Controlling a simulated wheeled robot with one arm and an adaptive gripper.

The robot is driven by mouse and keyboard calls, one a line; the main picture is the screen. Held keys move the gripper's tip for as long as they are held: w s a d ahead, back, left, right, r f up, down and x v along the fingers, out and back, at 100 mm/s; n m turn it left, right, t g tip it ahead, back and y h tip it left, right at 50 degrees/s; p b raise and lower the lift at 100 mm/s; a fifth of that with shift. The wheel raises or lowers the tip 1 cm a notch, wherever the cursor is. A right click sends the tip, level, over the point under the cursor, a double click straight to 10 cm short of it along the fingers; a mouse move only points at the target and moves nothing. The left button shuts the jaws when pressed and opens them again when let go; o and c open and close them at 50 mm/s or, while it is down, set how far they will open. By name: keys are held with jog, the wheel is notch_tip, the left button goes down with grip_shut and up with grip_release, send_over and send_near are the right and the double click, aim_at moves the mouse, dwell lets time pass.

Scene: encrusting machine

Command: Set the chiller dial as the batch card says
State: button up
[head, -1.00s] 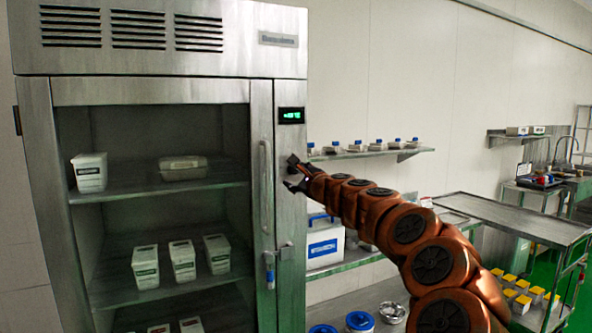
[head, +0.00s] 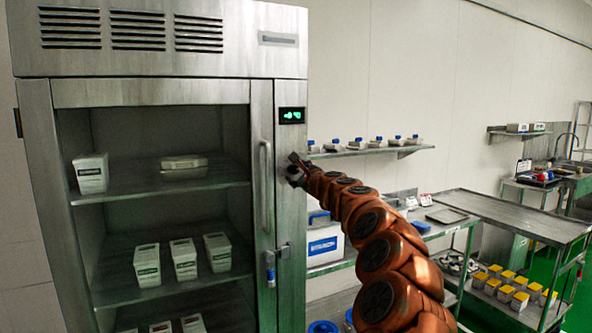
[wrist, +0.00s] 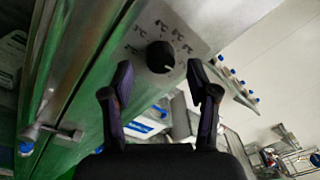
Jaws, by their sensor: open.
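The chiller (head: 289,210) is a tall steel cabinet at left in the head view. Its dial, a round black knob (wrist: 160,57) on a pale plate marked with several °C values, shows in the wrist view. A light pointer mark sits at the knob's lower right; the exact setting is hard to read. My gripper (wrist: 160,82) is open, its two fingers on either side below the knob, apart from it. In the head view my gripper (head: 293,170) is at the chiller's right front post and hides the dial. I cannot make out a batch card.
A green-lit display (head: 292,116) sits above my gripper; its digits are blurred. The door handle (head: 265,188) is just left of it. A wall shelf (head: 375,151) with small containers and a steel table (head: 515,217) stand to the right.

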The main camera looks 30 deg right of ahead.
jog(key=shift+w+d+p, duration=0.1)
jog(key=shift+w+p, duration=0.2)
jog(key=shift+w, duration=0.7)
jog(key=shift+c, duration=0.4)
grip_shut()
